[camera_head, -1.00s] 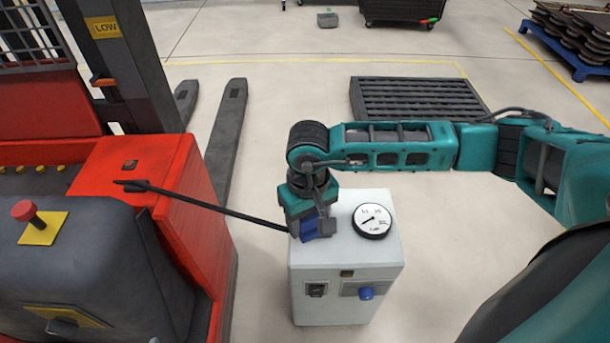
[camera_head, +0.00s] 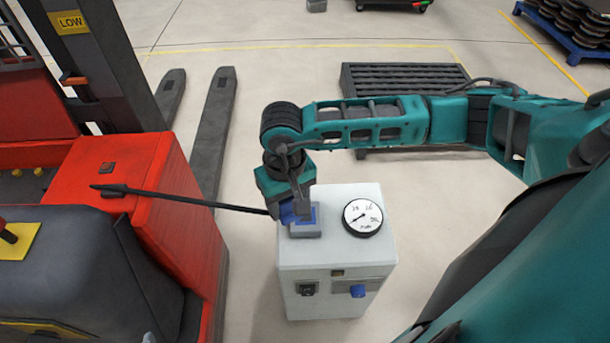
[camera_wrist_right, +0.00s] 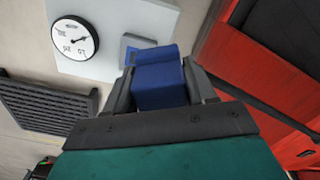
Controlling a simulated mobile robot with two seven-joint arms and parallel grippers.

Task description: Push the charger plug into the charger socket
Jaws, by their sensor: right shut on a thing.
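The blue charger plug (camera_head: 287,212) is held in my right gripper (camera_head: 293,211), above the left part of the top of a white charger cabinet (camera_head: 330,258). In the right wrist view the plug (camera_wrist_right: 160,80) sits between the two dark fingers of this gripper (camera_wrist_right: 162,90). In the wrist view the socket (camera_wrist_right: 131,43) is partly hidden behind the plug. Whether they touch I cannot tell. My left gripper is not in view.
A black cable (camera_head: 200,203) runs from the red forklift (camera_head: 130,165) to the plug. A round gauge (camera_head: 362,217) sits on the cabinet top right of the socket. A dark slatted pallet (camera_head: 400,78) lies behind. The floor right of the cabinet looks clear.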

